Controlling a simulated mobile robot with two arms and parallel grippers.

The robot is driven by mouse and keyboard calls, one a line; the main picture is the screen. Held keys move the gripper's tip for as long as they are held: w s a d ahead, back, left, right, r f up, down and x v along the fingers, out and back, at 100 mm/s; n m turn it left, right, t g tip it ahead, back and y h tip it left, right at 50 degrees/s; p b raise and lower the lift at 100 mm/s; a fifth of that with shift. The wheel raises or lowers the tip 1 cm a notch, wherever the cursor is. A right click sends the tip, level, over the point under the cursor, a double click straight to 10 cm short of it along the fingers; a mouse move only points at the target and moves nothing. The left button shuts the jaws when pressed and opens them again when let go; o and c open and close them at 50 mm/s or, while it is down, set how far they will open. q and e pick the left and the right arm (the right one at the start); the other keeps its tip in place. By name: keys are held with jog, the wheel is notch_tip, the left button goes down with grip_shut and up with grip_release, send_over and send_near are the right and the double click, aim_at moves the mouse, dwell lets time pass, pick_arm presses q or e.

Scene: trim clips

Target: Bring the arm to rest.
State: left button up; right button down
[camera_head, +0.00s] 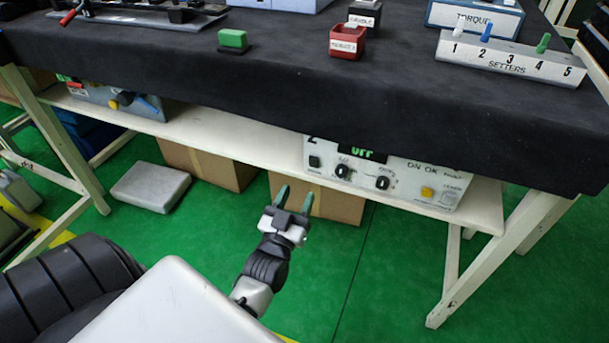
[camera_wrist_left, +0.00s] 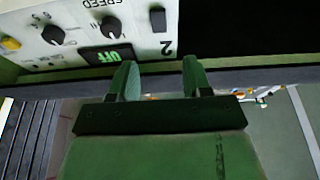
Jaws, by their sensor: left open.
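My left gripper (camera_head: 294,198) is in front of the table, below the level of its top, over the green floor. Its two green fingers are apart with nothing between them. In the left wrist view the same fingers (camera_wrist_left: 160,78) point toward the table's lower shelf, beside the control box (camera_wrist_left: 80,35). The right gripper does not show in either view.
The black-covered table (camera_head: 250,75) holds a setters rack (camera_head: 512,62), a red bin (camera_head: 347,42) and a green block (camera_head: 233,40). The lower shelf (camera_head: 225,135) holds a control box (camera_head: 400,178) reading OFF. Cardboard boxes (camera_head: 330,203) stand underneath. Green floor (camera_head: 390,270) is free in front.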

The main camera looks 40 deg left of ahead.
pick_arm(q)
jog(key=shift+v, duration=1.1)
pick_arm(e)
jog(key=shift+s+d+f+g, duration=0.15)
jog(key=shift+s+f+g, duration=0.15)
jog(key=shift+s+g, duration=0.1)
